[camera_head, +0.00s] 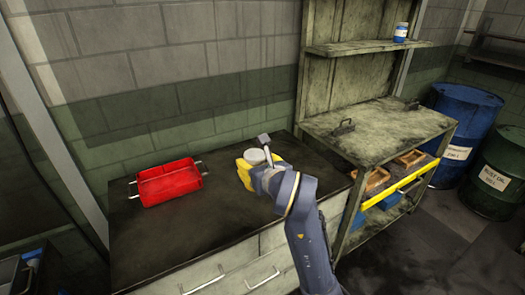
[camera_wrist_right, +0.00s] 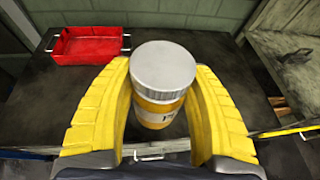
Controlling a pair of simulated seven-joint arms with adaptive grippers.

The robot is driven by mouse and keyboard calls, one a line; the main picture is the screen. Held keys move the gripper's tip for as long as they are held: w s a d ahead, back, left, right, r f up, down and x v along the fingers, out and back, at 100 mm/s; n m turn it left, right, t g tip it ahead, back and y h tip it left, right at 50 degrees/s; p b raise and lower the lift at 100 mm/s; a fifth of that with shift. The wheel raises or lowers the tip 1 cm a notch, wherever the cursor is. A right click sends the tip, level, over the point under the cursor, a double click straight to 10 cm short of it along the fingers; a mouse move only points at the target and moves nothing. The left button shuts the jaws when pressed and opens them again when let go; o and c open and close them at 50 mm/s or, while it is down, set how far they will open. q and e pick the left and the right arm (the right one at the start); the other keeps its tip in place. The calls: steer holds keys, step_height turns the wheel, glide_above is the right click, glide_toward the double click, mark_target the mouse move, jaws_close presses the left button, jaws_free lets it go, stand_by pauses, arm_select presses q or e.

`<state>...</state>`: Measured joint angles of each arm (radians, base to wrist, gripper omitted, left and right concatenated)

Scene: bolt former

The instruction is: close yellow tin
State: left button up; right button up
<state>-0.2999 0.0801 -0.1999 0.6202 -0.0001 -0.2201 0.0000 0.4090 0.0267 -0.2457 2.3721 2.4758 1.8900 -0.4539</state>
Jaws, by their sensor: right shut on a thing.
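The yellow tin (camera_wrist_right: 158,112) stands upright between the yellow fingers of my right gripper (camera_wrist_right: 163,85) in the right wrist view. A round grey metal lid (camera_wrist_right: 163,68) sits on top of it, and I cannot tell whether it is fully fastened. My right gripper is shut on the tin, with one finger on each side. In the head view, my right gripper (camera_head: 257,163) is over the dark bench top. The pale lid (camera_head: 255,156) shows there, while the fingers hide most of the tin. My left gripper is in neither view.
A red tray (camera_head: 170,183) with metal handles lies on the dark bench (camera_head: 200,222), left of my right gripper. A worn cabinet with shelves (camera_head: 385,128) stands to the right. Blue (camera_head: 463,125) and green (camera_head: 497,172) barrels stand farther right. Bench space is free between tray and gripper.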

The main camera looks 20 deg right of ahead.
steer(key=s+a+f+n+y, duration=0.2)
steer(key=s+a+f, duration=0.4)
steer(key=a, duration=0.3)
steer(key=shift+s+a+f+g+y, duration=0.15)
steer(key=shift+a+f+g+y, duration=0.2)
steer(key=shift+f, duration=0.55)
